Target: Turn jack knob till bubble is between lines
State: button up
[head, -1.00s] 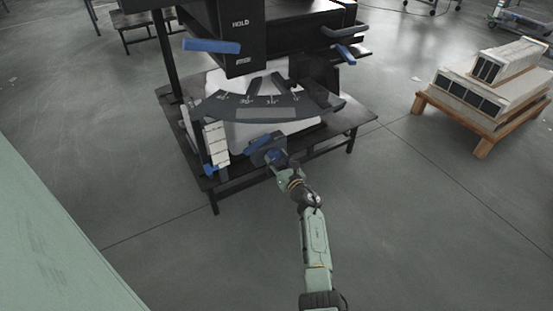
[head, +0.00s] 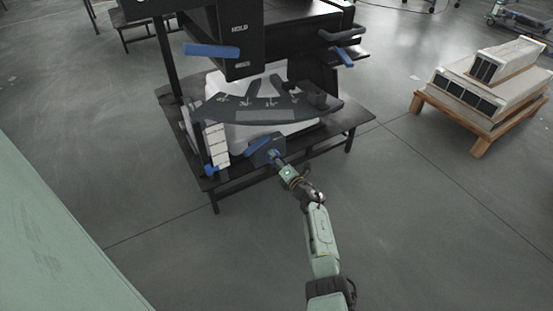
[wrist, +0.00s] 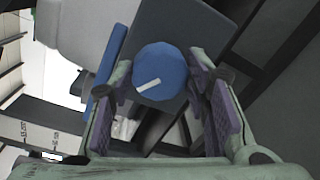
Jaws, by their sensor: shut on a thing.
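The blue round knob (wrist: 165,72) with a white line on its face sits between my gripper's purple pads in the wrist view. My gripper (wrist: 160,78) is shut on it; the white line slants up to the right. A dark curved plate with scale marks (head: 262,103) hangs above. I cannot make out a bubble or its lines in either view.
The machine's dark upper body (head: 239,45), marked HOLD, overhangs the table (head: 345,120). Blue handles (head: 211,50) stick out from it. A wooden pallet with grey units (head: 480,125) is at right. The front floor is clear.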

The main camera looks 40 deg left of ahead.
jog(key=shift+a+f+m+g+y+b, duration=0.15)
jog(key=shift+m+y, duration=0.15)
jog(key=shift+m, duration=4.45)
jog(key=shift+d+m+g+y+b, duration=0.1)
jog(key=shift+m+g+y+b, duration=0.15)
jog(key=shift+m, duration=4.45)
jog(key=shift+a+f+m+g+y+b, duration=0.1)
jog(key=shift+m+y, duration=0.25)
jog(key=shift+m, duration=4.4)
jog(key=o, duration=1.2)
jog(key=shift+s, duration=0.1)
jog(key=shift+c, duration=0.2)
